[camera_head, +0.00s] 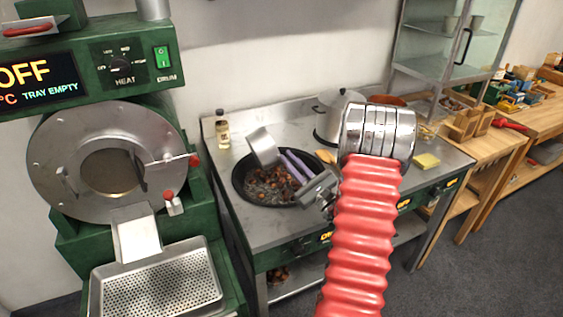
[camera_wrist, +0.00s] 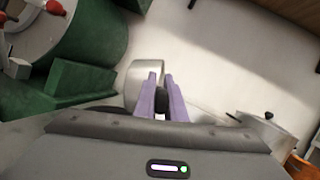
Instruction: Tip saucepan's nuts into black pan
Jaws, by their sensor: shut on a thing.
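The small metal saucepan (camera_head: 263,147) is held tilted above the black pan (camera_head: 238,188) on the steel worktop. Part of its side also shows in the wrist view (camera_wrist: 136,82). My gripper (camera_head: 292,163) has purple fingers shut on the saucepan's dark handle; in the wrist view the fingers (camera_wrist: 161,92) lie on both sides of it. Several brown chestnuts (camera_head: 268,182) lie in the black pan over a dark, speckled bed. The inside of the saucepan is hidden, so I cannot tell whether nuts are in it.
A green roaster (camera_head: 98,165) with a perforated tray (camera_head: 160,280) stands at the left. A bottle (camera_head: 222,130) stands at the back of the worktop. A large lidded pot (camera_head: 327,122) is behind my arm, and a yellow sponge (camera_head: 426,161) lies at the right.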

